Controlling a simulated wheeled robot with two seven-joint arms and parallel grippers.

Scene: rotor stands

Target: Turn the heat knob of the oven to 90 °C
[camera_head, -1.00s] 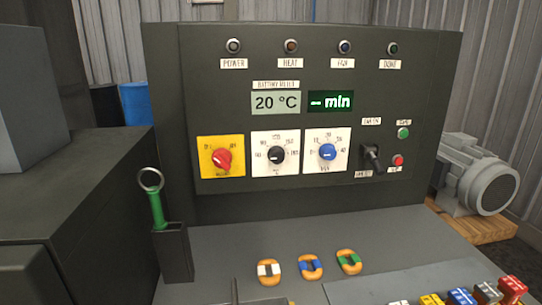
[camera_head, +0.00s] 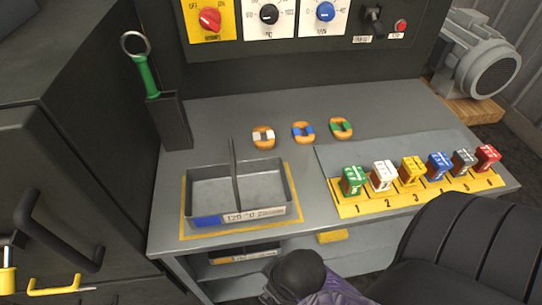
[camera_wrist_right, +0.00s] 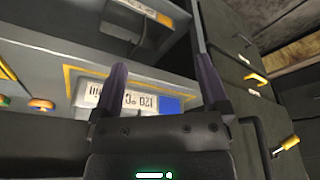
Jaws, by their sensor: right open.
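The oven's heat knob (camera_head: 268,14) is black and sits on a white dial above "°C", at the top edge of the head view. The red knob (camera_head: 209,19) on a yellow plate is to its left, and the blue knob (camera_head: 325,12) is to its right. The temperature display is out of view. My right gripper (camera_wrist_right: 163,85) is open and empty in the right wrist view, its fingers apart over the tray's label area. It is well below and away from the heat knob. My left gripper is not in view.
A grey tray (camera_head: 281,213) labelled 120 °C stands on the bench. Several coloured blocks stand on a numbered yellow strip (camera_head: 345,210) at right. Three orange rings lie behind, including a white-banded one (camera_head: 263,137). A green-handled tool (camera_head: 147,75) stands in a holder at left.

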